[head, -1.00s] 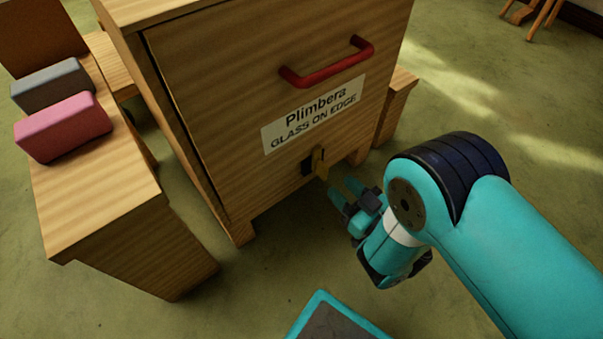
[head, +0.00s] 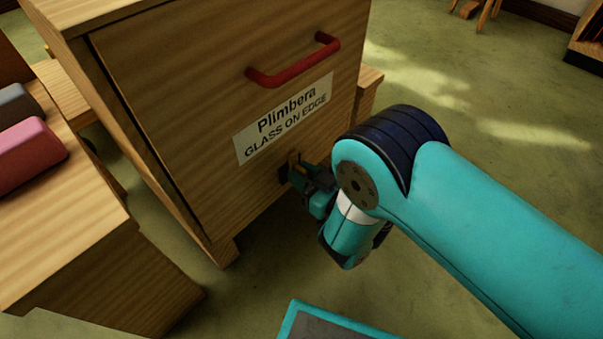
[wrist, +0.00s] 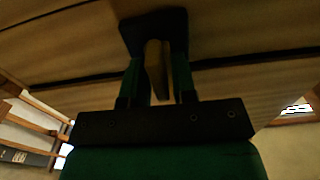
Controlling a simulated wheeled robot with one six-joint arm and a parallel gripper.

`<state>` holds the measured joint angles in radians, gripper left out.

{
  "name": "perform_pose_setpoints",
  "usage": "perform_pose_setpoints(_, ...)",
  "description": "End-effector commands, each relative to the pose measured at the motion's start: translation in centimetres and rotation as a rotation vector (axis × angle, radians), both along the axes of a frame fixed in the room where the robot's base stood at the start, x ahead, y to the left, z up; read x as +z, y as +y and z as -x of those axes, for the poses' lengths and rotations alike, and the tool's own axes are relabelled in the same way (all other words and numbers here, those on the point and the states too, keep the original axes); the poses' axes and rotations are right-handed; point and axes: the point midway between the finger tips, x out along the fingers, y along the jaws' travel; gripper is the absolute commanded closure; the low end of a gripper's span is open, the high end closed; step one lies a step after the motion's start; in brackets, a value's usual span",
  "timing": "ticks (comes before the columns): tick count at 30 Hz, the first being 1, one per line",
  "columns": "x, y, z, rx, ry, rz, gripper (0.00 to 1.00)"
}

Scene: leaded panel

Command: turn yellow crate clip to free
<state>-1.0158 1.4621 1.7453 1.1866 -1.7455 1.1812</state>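The wooden crate (head: 200,130) stands upright with a white label reading "Plimbera GLASS ON EDGE" on its front. The yellow clip (head: 294,159) sits on a dark mount low on the crate front, mostly hidden by my gripper (head: 293,178) in the head view. In the wrist view the clip (wrist: 156,70) stands out from its black mount (wrist: 153,30) between the two fingers of my gripper (wrist: 160,85). A narrow gap seems to show beside the clip. I cannot tell whether the fingers touch it.
A red handle (head: 294,62) is on the crate front above the label. A wooden bench (head: 80,235) at left holds a pink block (head: 28,153) and a grey block (head: 14,105).

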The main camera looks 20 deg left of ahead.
Motion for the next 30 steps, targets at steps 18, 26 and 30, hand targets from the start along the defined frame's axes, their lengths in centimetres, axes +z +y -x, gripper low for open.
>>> perform_pose_setpoints(18,0.14,0.01,0.15,0.0,-0.24,0.102,0.98)
perform_pose_setpoints(26,0.02,0.03,0.26,0.0,-0.467,0.197,0.98)
perform_pose_setpoints(30,-0.04,0.05,0.3,0.0,-0.59,0.248,0.98)
